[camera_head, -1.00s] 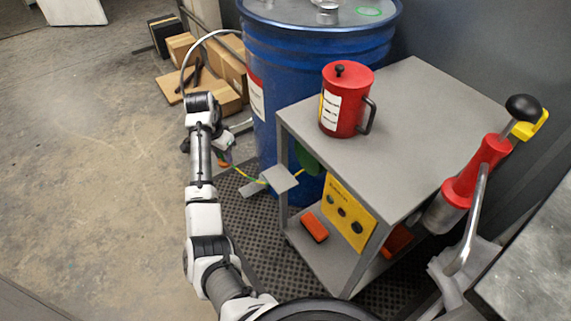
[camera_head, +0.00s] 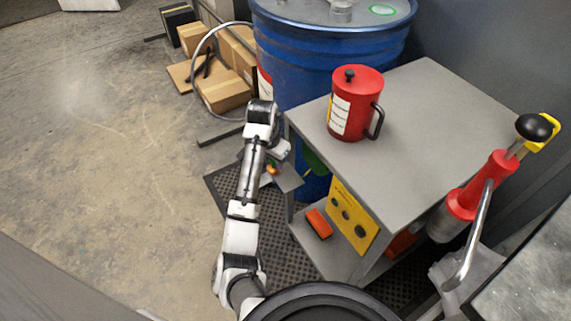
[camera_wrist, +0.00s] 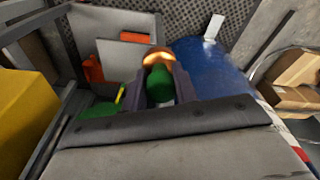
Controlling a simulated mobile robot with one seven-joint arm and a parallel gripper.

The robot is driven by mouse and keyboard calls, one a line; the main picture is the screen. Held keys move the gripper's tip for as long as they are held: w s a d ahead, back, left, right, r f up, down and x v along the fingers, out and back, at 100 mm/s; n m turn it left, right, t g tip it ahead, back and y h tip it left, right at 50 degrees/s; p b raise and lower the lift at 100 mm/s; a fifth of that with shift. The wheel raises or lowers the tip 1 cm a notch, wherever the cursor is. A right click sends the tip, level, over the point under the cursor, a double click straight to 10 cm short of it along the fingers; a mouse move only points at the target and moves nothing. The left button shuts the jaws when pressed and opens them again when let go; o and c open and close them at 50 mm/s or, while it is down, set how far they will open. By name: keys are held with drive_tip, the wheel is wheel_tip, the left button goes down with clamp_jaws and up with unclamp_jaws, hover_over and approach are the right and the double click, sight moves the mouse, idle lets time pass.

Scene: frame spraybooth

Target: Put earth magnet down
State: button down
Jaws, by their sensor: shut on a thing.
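The thing in my gripper (camera_wrist: 160,92), which I take to be the earth magnet (camera_wrist: 159,78), has a green body and a shiny orange-copper end. The two dark fingers are shut on its sides in the wrist view. In the head view my gripper (camera_head: 277,152) is low, beside the left side of the grey cart and in front of the blue drum, partly hidden by my own wrist. A bit of orange shows at its tip. A grey plate is just below and to the right of it. I cannot tell whether the magnet touches anything.
The grey cart (camera_head: 425,125) bears a red lidded can (camera_head: 362,88); a yellow panel (camera_head: 352,214) and an orange block (camera_head: 318,223) are below. A blue drum (camera_head: 325,55) stands behind. A red-and-chrome lever tool (camera_head: 481,185) is at right. Cardboard boxes (camera_head: 224,88) lie behind left. The left floor is clear.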

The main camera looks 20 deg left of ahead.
drive_tip(key=d, duration=0.2)
drive_tip(key=d+p, duration=0.1)
drive_tip(key=d, duration=0.1)
drive_tip(key=shift+s+d+r, duration=0.1)
drive_tip(key=shift+s+d, duration=0.05)
drive_tip(key=shift+s, duration=0.05)
drive_tip(key=shift+f, duration=0.4)
drive_tip(key=c, duration=1.1)
unclamp_jaws()
drive_tip(key=shift+f, duration=0.1)
wheel_tip(320, 180, up, 12)
drive_tip(key=s+p, duration=0.1)
drive_tip(key=p, duration=0.3)
drive_tip(key=shift+s+a+p, duration=0.3)
drive_tip(key=shift+s+a, duration=0.05)
